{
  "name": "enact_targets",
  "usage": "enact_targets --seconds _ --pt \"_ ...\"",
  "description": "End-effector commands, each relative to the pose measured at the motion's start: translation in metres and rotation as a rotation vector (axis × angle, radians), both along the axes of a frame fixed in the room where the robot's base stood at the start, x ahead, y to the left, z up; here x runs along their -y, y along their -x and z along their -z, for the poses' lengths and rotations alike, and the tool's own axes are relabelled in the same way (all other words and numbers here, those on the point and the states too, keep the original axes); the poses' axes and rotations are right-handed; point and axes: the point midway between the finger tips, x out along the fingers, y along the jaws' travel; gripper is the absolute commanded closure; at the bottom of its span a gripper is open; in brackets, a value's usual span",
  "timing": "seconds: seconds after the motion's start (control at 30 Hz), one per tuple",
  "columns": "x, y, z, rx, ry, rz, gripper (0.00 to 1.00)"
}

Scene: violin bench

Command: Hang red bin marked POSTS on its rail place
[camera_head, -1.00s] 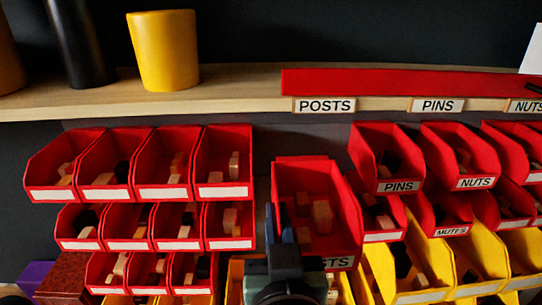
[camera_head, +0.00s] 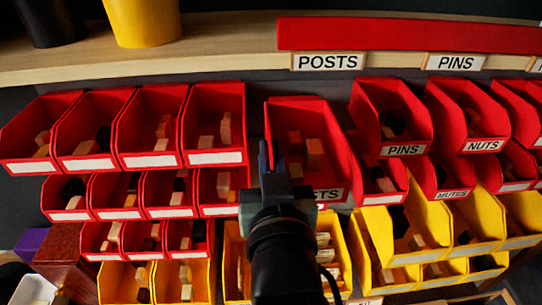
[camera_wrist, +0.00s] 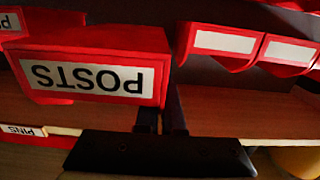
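The red bin marked POSTS (camera_head: 312,172) holds several small wooden blocks, and its label is partly covered by my gripper in the head view. It fills the wrist view's upper left, its label (camera_wrist: 88,77) upside down there. My gripper (camera_head: 270,160) is at the bin's left side wall, with its fingers (camera_wrist: 161,118) on either side of that wall, closed on it. The bin hangs in front of the gap in the top red row, below the shelf label POSTS (camera_head: 328,62). The rail behind it is hidden.
The red bin marked PINS (camera_head: 390,115) is close on the right, with the NUTS bin (camera_head: 468,110) beyond. A row of red bins (camera_head: 214,120) stands left. The wooden shelf (camera_head: 130,57) runs above; yellow bins (camera_head: 180,280) sit below.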

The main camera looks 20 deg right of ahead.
Motion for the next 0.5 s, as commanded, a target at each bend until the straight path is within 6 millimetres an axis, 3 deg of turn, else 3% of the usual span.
enact_targets --seconds 0.5 --pt "0.012 -0.041 -0.001 0.001 0.000 0.000 1.00"
